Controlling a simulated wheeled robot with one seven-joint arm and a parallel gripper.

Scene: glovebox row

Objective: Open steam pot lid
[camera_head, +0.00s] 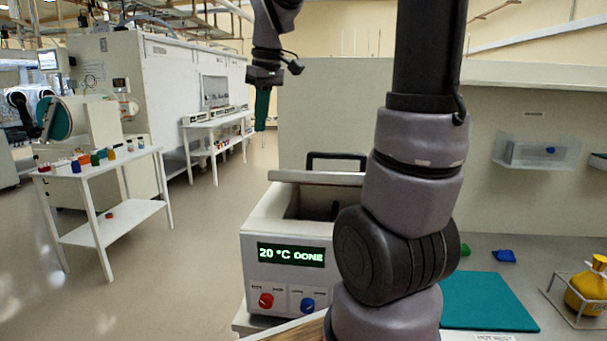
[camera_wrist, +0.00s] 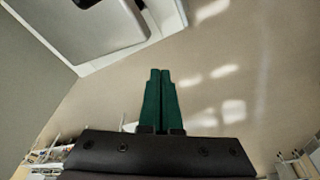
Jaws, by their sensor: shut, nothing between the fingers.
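The steam pot (camera_head: 285,275) is a white box on the bench, with a display reading "20 °C DONE" and a red and a blue knob. Its pale lid (camera_head: 318,178) with a black handle (camera_head: 336,157) is raised at the back, and the dark opening (camera_head: 308,208) shows below it; my arm hides the right part. My gripper (camera_head: 262,122) is above and left of the pot, apart from it, green fingers pointing down. In the wrist view the fingers (camera_wrist: 160,75) are together and empty, over bare floor. A pale panel (camera_wrist: 105,25), perhaps the lid, shows at upper left.
A teal mat (camera_head: 487,300) and a yellow flask (camera_head: 588,290) in a holder are on the bench at right. A wall bin (camera_head: 540,152) hangs above. A white table (camera_head: 100,170) with small coloured items stands at left. Floor between is free.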

